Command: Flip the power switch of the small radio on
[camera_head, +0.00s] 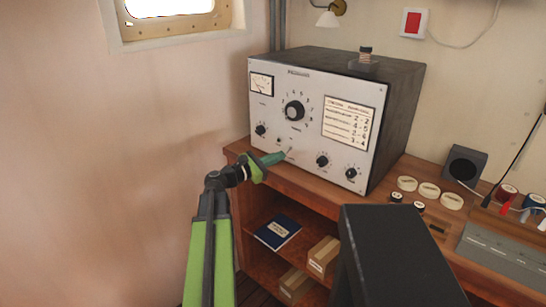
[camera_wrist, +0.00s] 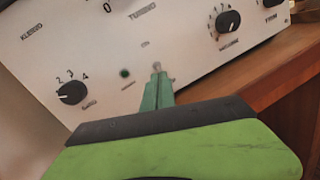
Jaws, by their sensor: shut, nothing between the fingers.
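The radio (camera_head: 325,90) is a box with a light front panel, dark sides, a meter, several black knobs and a printed card. It stands on a wooden desk. In the wrist view its tilted panel (camera_wrist: 190,35) fills the upper part. A small metal toggle switch (camera_wrist: 157,67) sits low on the panel, beside a small green round lamp (camera_wrist: 125,72). My gripper (camera_head: 287,153) is at the lower panel, its green fingers shut and empty. In the wrist view the fingertips (camera_wrist: 157,76) are right at the switch and cover its lower part. I cannot tell whether they touch it, or its position.
The desk (camera_head: 400,172) carries several pale round discs (camera_head: 429,190), a small dark speaker box (camera_head: 465,163) and coloured spools to the right. A shelf below holds a blue book (camera_head: 277,231) and small boxes. A dark block (camera_head: 392,260) stands in front.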

